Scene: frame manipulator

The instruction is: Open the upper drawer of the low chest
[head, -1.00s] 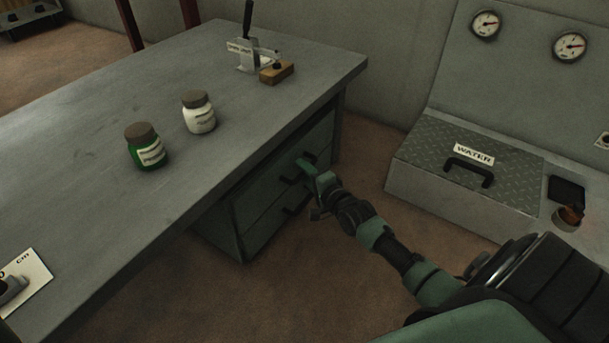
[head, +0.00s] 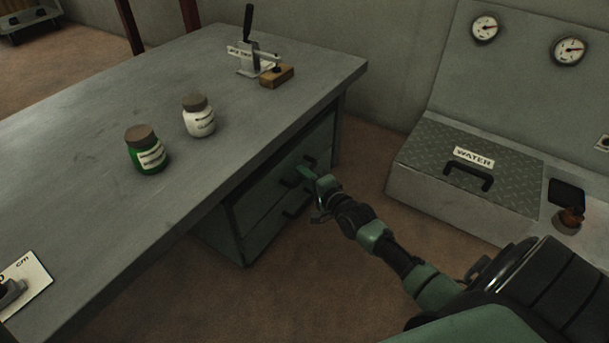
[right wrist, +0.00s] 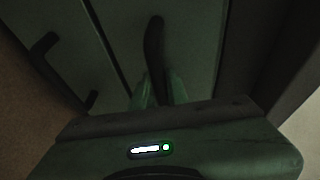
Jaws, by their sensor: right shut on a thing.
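The low chest (head: 243,228) is dark green and stands under the right end of the grey table. Its upper drawer (right wrist: 190,30) has a dark bar handle (right wrist: 154,45), seen in the right wrist view. My right gripper (head: 305,173) is at this handle. In the right wrist view its two green fingers (right wrist: 160,90) are on either side of the bar, shut on it. The lower drawer's handle (head: 292,211) is free, below my gripper. The drawer front looks about flush; a small gap would be hard to see. My left gripper is not in view.
The grey table (head: 110,95) overhangs the chest and bears a green jar (head: 148,158), a white jar (head: 199,122) and a lever device (head: 248,60). A bench with a WATER hatch (head: 470,175) stands at the right. Brown floor (head: 300,290) in front of the chest is clear.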

